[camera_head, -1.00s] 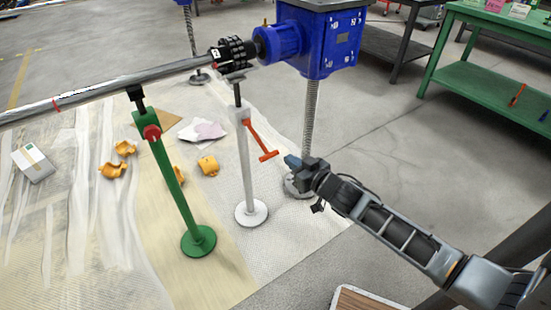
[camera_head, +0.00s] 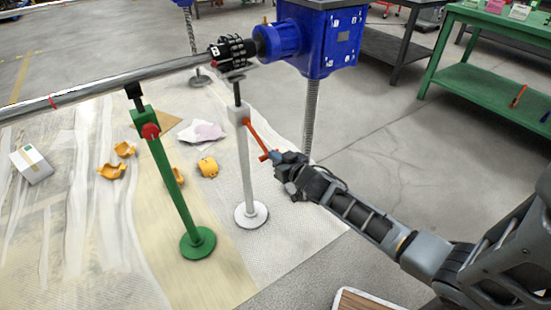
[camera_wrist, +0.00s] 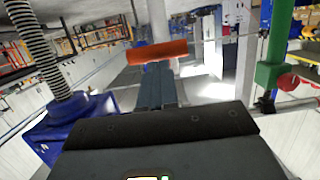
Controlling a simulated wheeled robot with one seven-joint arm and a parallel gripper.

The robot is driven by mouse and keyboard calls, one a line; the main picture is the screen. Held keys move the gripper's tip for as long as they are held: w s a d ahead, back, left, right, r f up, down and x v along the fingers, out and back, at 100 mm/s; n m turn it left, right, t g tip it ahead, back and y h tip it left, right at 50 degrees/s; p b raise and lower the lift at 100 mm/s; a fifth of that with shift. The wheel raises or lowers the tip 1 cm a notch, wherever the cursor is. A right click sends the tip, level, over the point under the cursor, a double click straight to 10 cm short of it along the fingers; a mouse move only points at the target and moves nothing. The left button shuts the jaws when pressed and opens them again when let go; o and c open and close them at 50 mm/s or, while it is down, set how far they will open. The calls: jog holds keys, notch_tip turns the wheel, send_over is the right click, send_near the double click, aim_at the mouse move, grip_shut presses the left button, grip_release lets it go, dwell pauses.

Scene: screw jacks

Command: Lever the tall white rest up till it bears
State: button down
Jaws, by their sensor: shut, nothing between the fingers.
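The tall white rest (camera_head: 244,165) stands upright on its round base under the shaft. Its top pad (camera_head: 233,77) is just below the black coupling (camera_head: 232,50); I cannot tell whether they touch. The orange-red lever (camera_head: 256,139) slants down to the right from the rest's collar, ending in a crossbar. My gripper (camera_head: 275,157) is shut and empty, its tips at the crossbar end. In the wrist view, the shut fingers (camera_wrist: 156,72) point at the middle of the lever's crossbar (camera_wrist: 157,52); whether they touch is unclear.
A green rest (camera_head: 168,180) with a red knob stands left of the white one, under the long shaft (camera_head: 110,85). A blue gearbox (camera_head: 320,40) on a threaded screw (camera_head: 310,115) stands behind my gripper. Orange clamp pieces (camera_head: 207,167) lie on the mat.

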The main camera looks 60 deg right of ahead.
dwell(0.3)
jog(key=shift+w+d+f+b, duration=0.1)
jog(key=shift+w+f+b, duration=0.15)
jog(key=shift+f+b, duration=0.5)
